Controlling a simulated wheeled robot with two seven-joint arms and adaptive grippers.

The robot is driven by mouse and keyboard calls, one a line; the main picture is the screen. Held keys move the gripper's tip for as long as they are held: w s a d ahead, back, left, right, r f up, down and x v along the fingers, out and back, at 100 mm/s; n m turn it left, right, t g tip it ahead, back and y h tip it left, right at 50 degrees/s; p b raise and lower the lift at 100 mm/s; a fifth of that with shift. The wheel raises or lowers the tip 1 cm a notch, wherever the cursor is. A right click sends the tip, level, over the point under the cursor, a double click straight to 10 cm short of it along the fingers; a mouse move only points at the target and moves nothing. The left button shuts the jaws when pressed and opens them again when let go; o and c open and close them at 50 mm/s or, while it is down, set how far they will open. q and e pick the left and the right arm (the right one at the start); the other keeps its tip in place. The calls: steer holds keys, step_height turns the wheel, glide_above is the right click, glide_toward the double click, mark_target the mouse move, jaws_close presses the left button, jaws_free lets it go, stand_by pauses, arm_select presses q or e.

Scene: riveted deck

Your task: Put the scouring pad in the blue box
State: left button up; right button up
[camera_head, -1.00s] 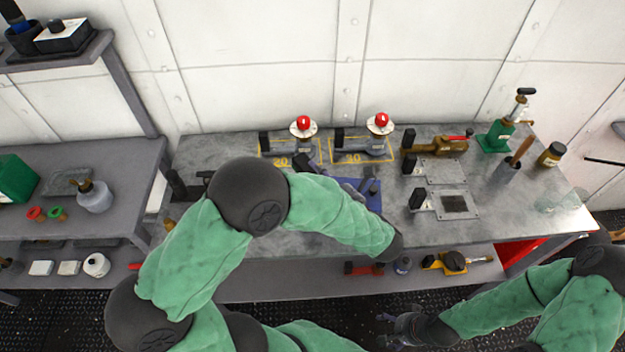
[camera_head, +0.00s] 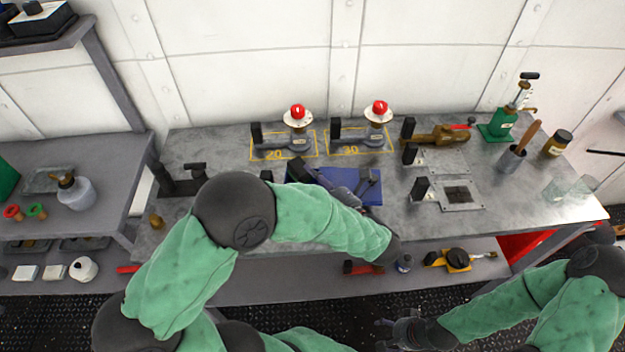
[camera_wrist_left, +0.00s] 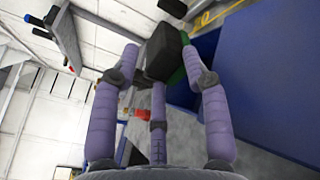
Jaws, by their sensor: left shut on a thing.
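My left gripper (camera_head: 318,178) is shut on a dark block, which I take to be the scouring pad (camera_head: 299,169). In the left wrist view the pad (camera_wrist_left: 163,52) is a dark grey block between the fingertips, with some green at its lower right edge.
Two red-topped fixtures (camera_head: 297,116) stand in yellow outlines behind the box. A dark tool (camera_head: 368,180) stands at the box. Metal plates (camera_head: 459,194), a brown tool and a green press (camera_head: 501,124) are to the right. A lower shelf (camera_head: 290,283) runs below.

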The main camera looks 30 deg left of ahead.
arm_select(q)
steer(key=shift+p, duration=0.35)
stand_by(0.4)
steer(key=shift+f, duration=0.1)
stand_by(0.3)
steer(key=shift+f+b, duration=0.3)
steer(key=shift+f, duration=0.25)
steer(key=o, duration=1)
steer(key=shift+s, duration=0.1)
steer(key=shift+o, duration=0.2)
steer(key=shift+d, duration=0.15)
steer(key=v, duration=1.1)
steer(key=shift+s+d, duration=0.2)
steer(key=shift+d, duration=0.15)
